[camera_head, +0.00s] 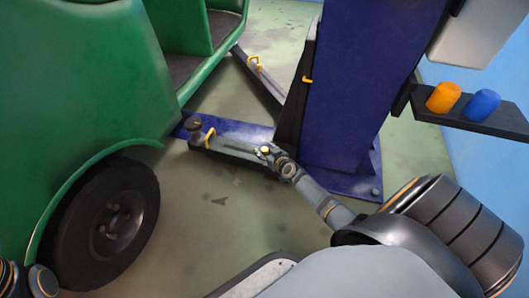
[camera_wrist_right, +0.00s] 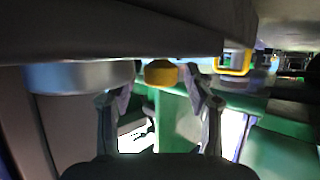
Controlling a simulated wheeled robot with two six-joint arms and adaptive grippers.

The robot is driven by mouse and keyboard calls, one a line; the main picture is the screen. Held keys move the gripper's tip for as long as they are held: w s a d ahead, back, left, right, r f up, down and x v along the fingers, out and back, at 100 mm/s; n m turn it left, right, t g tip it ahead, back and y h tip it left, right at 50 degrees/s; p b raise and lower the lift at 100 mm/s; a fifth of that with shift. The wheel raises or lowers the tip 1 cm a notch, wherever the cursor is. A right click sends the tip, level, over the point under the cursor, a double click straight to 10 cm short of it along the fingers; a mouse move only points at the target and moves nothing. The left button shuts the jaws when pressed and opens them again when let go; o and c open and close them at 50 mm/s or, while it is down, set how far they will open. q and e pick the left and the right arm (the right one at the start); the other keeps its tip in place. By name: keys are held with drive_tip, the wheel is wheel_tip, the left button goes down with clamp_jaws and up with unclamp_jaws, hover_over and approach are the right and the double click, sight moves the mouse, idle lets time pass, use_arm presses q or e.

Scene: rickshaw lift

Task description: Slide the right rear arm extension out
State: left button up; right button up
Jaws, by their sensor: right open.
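A grey lift arm (camera_head: 235,149) runs low from the blue post's foot toward the green rickshaw, with a dark round pad (camera_head: 193,124) at its outer end. A yellow handle (camera_head: 209,138) stands on this arm; a yellow handle also shows in the right wrist view (camera_wrist_right: 233,62). My right gripper (camera_head: 268,155) is at the arm's post-side part, by a small yellow knob (camera_head: 264,150). In the right wrist view the knob (camera_wrist_right: 160,72) shows between the spread fingers, with room on both sides. Contact cannot be told.
The blue lift post (camera_head: 350,90) stands close behind my right gripper. A second lift arm (camera_head: 262,78) with a yellow handle lies farther back. The green rickshaw (camera_head: 90,80) and its wheel (camera_head: 110,222) fill the left. A shelf (camera_head: 470,117) holds orange and blue cylinders.

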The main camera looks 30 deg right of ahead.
drive_tip(key=shift+w, duration=0.2)
clamp_jaws()
idle(0.3)
